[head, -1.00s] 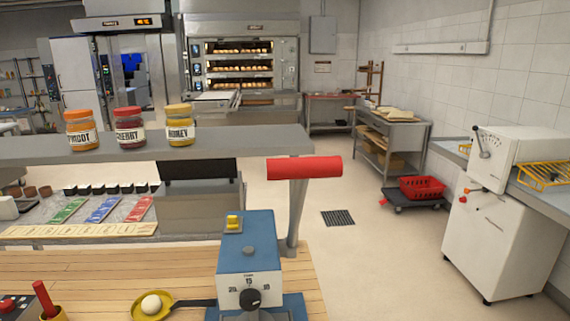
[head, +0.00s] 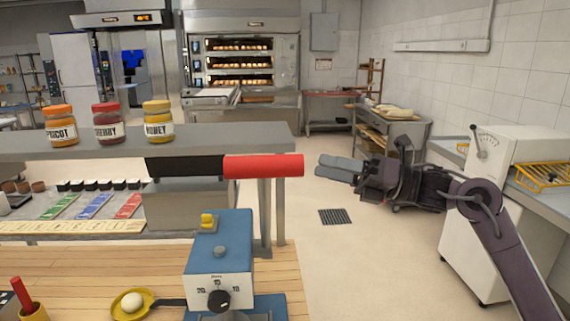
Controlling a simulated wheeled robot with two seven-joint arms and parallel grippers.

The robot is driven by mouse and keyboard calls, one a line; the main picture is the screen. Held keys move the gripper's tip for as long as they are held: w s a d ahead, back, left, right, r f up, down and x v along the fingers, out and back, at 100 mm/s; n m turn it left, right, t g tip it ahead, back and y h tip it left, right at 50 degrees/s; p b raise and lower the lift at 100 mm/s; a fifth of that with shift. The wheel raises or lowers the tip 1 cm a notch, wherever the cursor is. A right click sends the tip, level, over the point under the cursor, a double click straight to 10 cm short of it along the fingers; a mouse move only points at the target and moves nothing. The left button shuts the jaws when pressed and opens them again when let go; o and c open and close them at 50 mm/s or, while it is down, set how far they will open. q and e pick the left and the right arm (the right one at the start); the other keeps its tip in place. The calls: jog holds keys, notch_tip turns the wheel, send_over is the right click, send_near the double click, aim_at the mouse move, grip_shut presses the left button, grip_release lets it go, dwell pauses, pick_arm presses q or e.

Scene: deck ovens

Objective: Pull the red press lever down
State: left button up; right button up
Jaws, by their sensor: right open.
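The red press lever handle (head: 263,166) is a thick red cylinder on a black bar (head: 186,167), roughly level, in front of the grey shelf's right end. The blue press (head: 220,237) with a white dial face stands below it on the wooden counter. My right gripper (head: 322,167) reaches in from the right at about the handle's height in the picture. It is open, with its grey fingers pointing left toward the handle's end. A gap of floor shows between them, and the gripper holds nothing. My left gripper is not in view.
Several jars, including a honey jar (head: 158,119), stand on the grey shelf (head: 250,135). A small pan (head: 133,303) with a pale ball lies left of the press. A white machine (head: 470,235) stands at right. Open floor lies between.

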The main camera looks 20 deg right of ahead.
aim_at(284, 160)
jog(key=s+a+r+n+g, duration=0.55)
jog(key=s+n, duration=0.25)
jog(key=s, duration=0.2)
jog(key=shift+t, duration=0.35)
jog(key=p+x, duration=0.1)
jog(key=x, duration=0.1)
jog(key=p+x, duration=0.2)
jog(key=r+p+x, duration=0.1)
jog(key=x, duration=0.1)
jog(key=shift+a+p, duration=0.25)
jog(key=shift+p, duration=0.05)
jog(key=shift+w+a+f, duration=0.1)
jog(key=shift+a+f, duration=0.1)
jog(key=shift+a, duration=0.2)
jog(key=shift+c, duration=0.2)
grip_shut()
